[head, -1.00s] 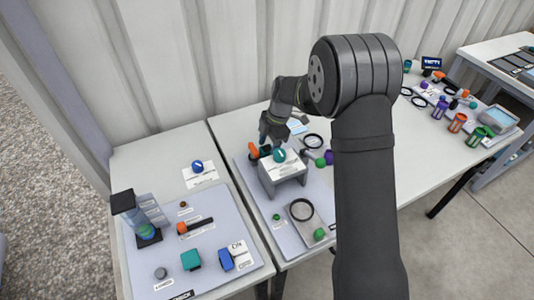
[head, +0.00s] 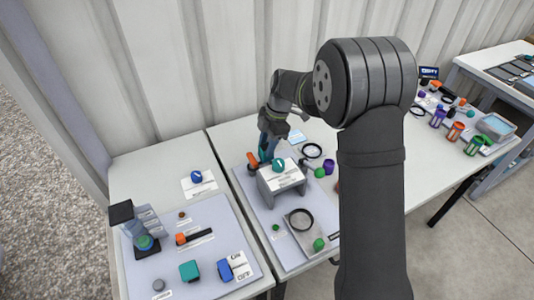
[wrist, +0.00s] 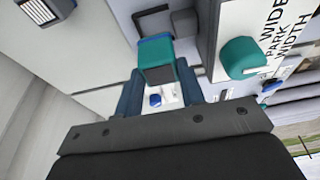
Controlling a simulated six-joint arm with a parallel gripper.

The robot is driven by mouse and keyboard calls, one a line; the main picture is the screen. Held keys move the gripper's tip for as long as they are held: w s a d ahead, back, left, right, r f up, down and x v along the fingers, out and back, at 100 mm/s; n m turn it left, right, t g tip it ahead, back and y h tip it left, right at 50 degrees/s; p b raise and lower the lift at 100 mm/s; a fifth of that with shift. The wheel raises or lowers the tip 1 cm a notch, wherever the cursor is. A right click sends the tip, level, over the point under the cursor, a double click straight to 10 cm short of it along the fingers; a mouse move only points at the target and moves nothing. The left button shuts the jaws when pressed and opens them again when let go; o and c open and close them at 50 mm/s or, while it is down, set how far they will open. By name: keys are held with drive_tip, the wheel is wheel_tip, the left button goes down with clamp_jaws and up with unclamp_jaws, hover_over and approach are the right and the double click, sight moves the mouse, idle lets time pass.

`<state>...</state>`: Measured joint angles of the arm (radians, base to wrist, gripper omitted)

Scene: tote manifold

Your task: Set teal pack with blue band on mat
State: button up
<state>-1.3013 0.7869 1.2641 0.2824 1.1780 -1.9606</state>
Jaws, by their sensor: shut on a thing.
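The teal pack with a blue band (wrist: 160,48) is between the dark blue fingers of my gripper (wrist: 160,95) in the wrist view, with its blue edge at the top. My gripper is shut on it. In the head view my gripper (head: 267,147) is behind the grey stand on the middle table, and the pack is small and partly hidden there. Flat grey-blue mats lie on the tables, one on the left table (head: 225,222) and one on the middle table (head: 262,222). I cannot tell which mat the task names.
A rounded teal object (head: 279,166) sits on the grey stand (head: 283,180). An orange-ended object (head: 252,160) is left of it. The left mat holds a teal block (head: 189,270), a blue block (head: 224,268) and a dark tower (head: 133,229). A blue ball (head: 196,177) sits on a white card.

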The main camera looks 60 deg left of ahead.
sight(263, 148)
wheel_tip(263, 148, up, 3)
drive_tip(key=shift+r, duration=0.1)
drive_tip(key=shift+w+a+r+m, duration=0.1)
drive_tip(key=shift+w+r+m, duration=0.4)
drive_tip(key=shift+w+r, duration=0.2)
drive_tip(key=w+m+t+y, duration=0.3)
drive_tip(key=w+m, duration=1.4)
drive_tip(key=w, duration=0.5)
drive_tip(key=shift+s+a+f, duration=1.05)
drive_tip(key=shift+a+f, duration=0.5)
drive_tip(key=shift+f, duration=0.2)
drive_tip(key=shift+s+a+f, duration=1.1)
drive_tip(key=shift+a+f, duration=0.45)
drive_tip(key=shift+f, duration=0.2)
drive_tip(key=shift+s+a+f, duration=1.05)
drive_tip(key=shift+a+f, duration=0.5)
drive_tip(key=shift+f, duration=0.2)
